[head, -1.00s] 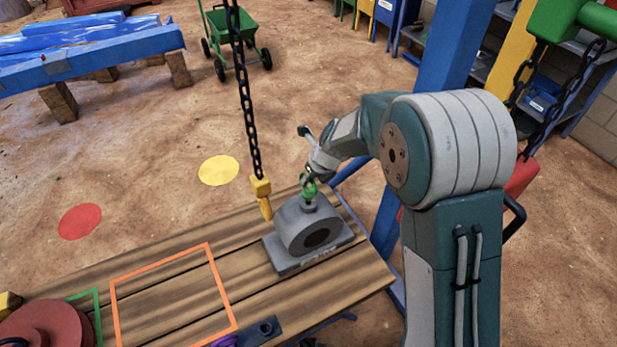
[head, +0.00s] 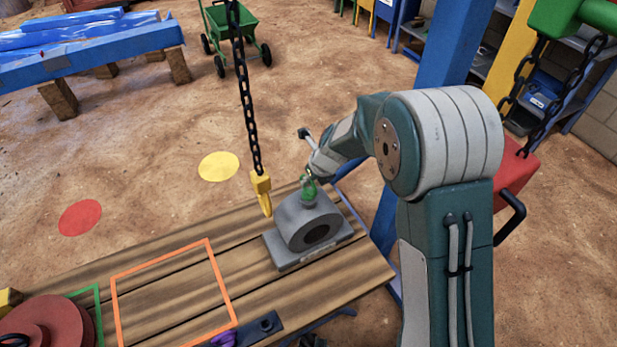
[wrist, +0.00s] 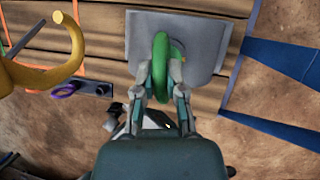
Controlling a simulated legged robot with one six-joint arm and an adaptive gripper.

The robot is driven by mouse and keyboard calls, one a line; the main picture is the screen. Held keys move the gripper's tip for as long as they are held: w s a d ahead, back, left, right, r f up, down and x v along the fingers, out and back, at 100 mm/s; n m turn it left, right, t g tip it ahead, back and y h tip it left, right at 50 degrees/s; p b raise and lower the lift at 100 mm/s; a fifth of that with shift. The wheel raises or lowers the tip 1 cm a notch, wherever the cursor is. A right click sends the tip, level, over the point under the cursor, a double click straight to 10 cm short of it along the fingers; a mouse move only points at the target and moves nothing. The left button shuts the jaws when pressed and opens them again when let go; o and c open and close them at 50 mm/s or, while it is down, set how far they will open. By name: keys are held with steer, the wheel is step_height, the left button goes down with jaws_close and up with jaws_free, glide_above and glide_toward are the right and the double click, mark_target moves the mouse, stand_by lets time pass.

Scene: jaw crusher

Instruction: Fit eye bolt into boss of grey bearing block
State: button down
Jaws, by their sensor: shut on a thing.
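The grey bearing block (head: 312,226) sits on the wooden table, with a round bore in its front and a boss on top. The green eye bolt (head: 308,188) is upright at the top of the boss. My gripper (head: 310,176) is shut on its ring from above and behind. In the wrist view the green ring (wrist: 161,58) lies between my two fingers (wrist: 161,88), over the grey block (wrist: 200,45). The ring and fingers hide the boss there, and I cannot tell how deep the shank sits.
A yellow hook (head: 261,194) hangs on a black chain (head: 246,95) just left of the block; it looms large in the wrist view (wrist: 68,60). An orange square outline (head: 172,262) marks bare table (head: 180,290). A dark red round part (head: 50,325) lies at front left.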

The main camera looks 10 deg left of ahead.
steer(key=shift+f, duration=0.6)
steer(key=c, duration=0.6)
jaws_free()
steer(key=shift+c, duration=0.2)
steer(key=v, duration=1.1)
steer(key=shift+r, duration=0.3)
steer(key=shift+d, duration=0.15)
